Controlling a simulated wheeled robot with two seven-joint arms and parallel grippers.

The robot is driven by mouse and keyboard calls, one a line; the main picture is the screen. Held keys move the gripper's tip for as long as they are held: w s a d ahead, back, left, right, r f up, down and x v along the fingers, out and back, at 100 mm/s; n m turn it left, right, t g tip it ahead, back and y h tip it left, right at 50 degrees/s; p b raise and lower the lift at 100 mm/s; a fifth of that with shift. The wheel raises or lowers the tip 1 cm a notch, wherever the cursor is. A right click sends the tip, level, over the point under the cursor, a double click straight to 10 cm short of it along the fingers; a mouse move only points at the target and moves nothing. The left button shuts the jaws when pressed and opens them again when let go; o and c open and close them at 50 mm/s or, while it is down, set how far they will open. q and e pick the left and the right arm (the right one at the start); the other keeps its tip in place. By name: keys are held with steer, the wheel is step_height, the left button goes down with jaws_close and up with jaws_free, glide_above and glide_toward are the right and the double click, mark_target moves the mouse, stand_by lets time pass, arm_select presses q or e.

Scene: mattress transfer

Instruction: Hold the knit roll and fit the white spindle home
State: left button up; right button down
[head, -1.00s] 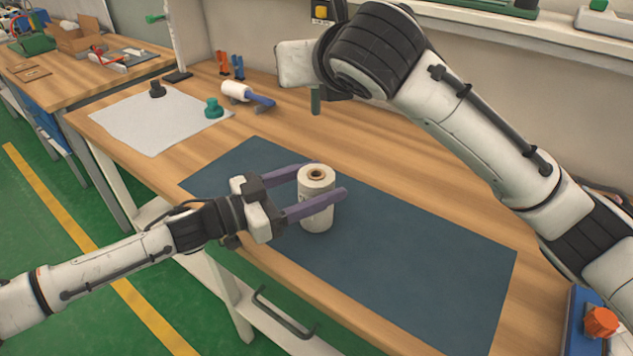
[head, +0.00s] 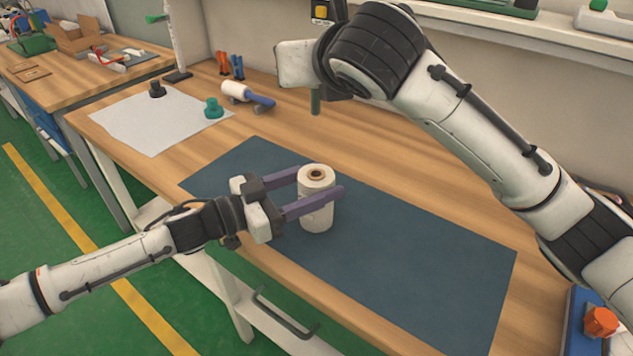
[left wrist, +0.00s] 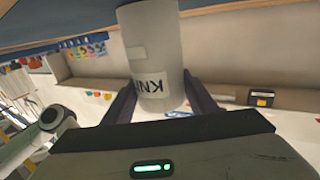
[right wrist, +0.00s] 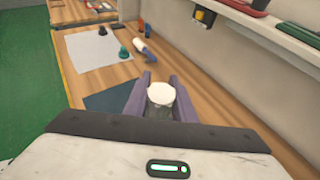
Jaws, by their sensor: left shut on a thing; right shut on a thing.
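The knit roll (head: 316,212) is a white cylinder with a brown core hole in its top. It stands upright on the dark blue mat (head: 420,265). My left gripper (head: 322,188) is shut on it from the left, and its printed label shows in the left wrist view (left wrist: 152,85). In the right wrist view my right gripper (right wrist: 160,88) is shut on the spindle (right wrist: 161,94), which shows a white end and a darker body. A dark green rod (head: 316,102) hangs below my right wrist, above and behind the roll.
A white sheet (head: 150,125) with a black knob (head: 157,89) and a teal knob (head: 213,108) lies at the back left. A white roller with a blue handle (head: 262,101) lies beside it. A shelf (head: 480,22) runs along the wall. The mat's right half is clear.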

steer(key=s+a+n+g+y, duration=0.25)
steer(key=a+n+y, duration=0.25)
steer(key=a, duration=0.5)
steer(key=w+d+f+n+g+y, duration=0.1)
steer(key=d+f+n+g+y, duration=0.1)
steer(key=d, duration=0.6)
step_height(320, 180, down, 3)
steer(key=shift+d+r+n+g+y, duration=0.15)
steer(key=shift+n+g+y, duration=0.15)
steer(key=shift+n+g, duration=0.2)
steer(key=shift+f, duration=2.9)
